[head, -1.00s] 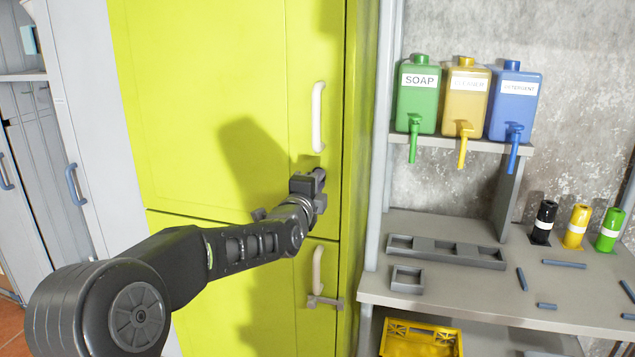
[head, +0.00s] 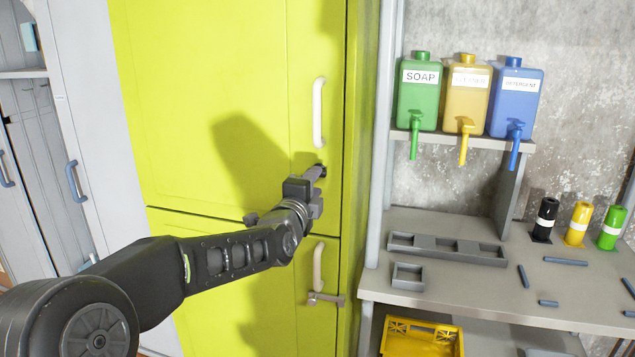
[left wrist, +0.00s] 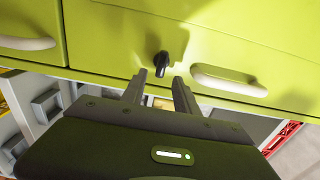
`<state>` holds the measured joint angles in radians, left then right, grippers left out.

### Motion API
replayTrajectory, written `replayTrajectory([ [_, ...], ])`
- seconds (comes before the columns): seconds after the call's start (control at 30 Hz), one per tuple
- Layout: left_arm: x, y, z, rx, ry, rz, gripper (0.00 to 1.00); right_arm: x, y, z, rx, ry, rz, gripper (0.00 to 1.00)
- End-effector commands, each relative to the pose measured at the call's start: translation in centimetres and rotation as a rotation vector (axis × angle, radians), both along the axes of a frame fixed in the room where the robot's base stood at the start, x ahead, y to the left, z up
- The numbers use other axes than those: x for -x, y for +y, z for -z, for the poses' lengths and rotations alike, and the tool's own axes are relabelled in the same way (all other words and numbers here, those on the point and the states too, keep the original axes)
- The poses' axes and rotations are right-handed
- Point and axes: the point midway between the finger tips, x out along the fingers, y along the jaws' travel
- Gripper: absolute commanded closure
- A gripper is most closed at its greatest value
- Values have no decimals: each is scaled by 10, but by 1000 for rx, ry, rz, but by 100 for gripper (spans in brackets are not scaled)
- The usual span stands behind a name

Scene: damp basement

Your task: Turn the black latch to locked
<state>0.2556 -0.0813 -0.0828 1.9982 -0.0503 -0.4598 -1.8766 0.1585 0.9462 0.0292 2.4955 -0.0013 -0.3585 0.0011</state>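The black latch (left wrist: 161,63) is a small knob on the yellow-green cabinet's upper door (head: 210,110), beside the white upper handle (head: 319,112). That handle also shows in the left wrist view (left wrist: 228,82). My left gripper (left wrist: 160,80) is open, its two fingers pointing at the latch from just in front. The latch shows between and just beyond the fingertips; I cannot tell whether they touch it. In the head view my left gripper (head: 317,174) largely covers the latch. My right gripper is not in view.
A lower door has a pale handle (head: 318,267) and a grey latch (head: 325,299). To the right, a grey bench (head: 450,290) bears trays and small rods; above are green (head: 419,98), yellow (head: 467,100) and blue (head: 515,105) bottles. A yellow crate (head: 420,335) is below.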

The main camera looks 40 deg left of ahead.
Motion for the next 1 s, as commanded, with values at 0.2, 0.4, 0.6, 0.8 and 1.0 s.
replayTrajectory([
  [0.2, 31, -11, 1, -1, 0, 0, 64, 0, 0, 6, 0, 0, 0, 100],
  [0.4, 39, -14, 1, -1, 1, 1, 64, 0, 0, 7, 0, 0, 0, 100],
  [0.6, 39, -14, 1, -1, 1, 0, 64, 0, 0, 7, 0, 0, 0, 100],
  [0.8, 39, -14, 1, -1, 1, 0, 64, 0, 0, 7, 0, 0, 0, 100],
  [1.0, 39, -14, 1, 48, -16, 0, 64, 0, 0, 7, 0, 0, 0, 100],
])
